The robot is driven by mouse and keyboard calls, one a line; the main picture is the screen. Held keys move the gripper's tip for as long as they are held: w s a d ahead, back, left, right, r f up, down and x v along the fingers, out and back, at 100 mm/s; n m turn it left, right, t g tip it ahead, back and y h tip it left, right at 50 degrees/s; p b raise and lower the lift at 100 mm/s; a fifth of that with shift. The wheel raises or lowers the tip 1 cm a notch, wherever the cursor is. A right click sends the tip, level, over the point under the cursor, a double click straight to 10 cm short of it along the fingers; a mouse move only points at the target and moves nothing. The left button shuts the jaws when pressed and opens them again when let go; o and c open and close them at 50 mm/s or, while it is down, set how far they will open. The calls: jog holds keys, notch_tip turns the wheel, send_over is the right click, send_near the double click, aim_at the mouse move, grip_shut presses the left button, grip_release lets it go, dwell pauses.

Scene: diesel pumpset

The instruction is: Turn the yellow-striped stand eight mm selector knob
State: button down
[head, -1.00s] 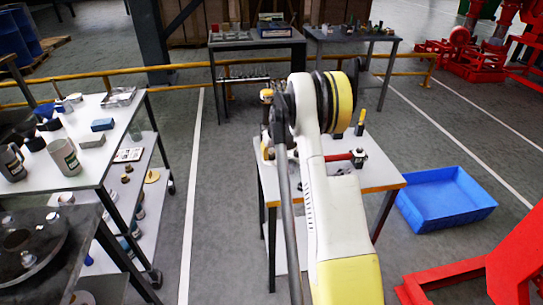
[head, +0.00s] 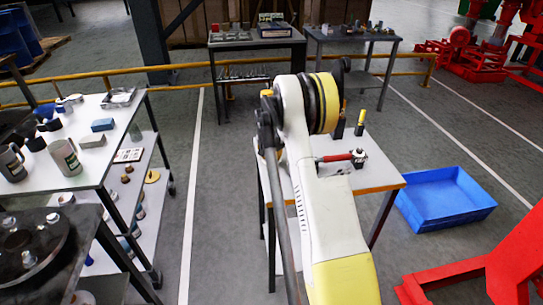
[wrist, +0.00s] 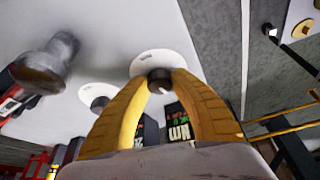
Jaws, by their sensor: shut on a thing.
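In the wrist view, my gripper (wrist: 162,88) has its two yellow fingers closed around a small dark knob (wrist: 157,75). The knob stands in front of a round white dial plate (wrist: 143,62) on a pale grey panel. A second, similar dark knob (wrist: 99,102) on its own white disc is to the left, apart from the fingers. Black labels with coloured lettering (wrist: 180,124) show between and beside the fingers, partly hidden. I cannot make out yellow stripes on the stand here. In the head view my arm hides the gripper and the knob.
A grey rounded cylinder (wrist: 47,68) stands out at the left of the wrist view. In the head view, a white table (head: 372,180) carries a red-handled tool (head: 336,157) and a yellow-topped black item (head: 360,122). A blue crate (head: 447,200) lies on the floor to its right.

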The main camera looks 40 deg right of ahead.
jog(key=shift+m, duration=0.6)
jog(key=c, duration=1.1)
grip_release()
jog(key=shift+f+g, duration=0.1)
jog(key=shift+g, duration=0.2)
jog(key=v, duration=1.2)
jog(key=shift+a, duration=0.15)
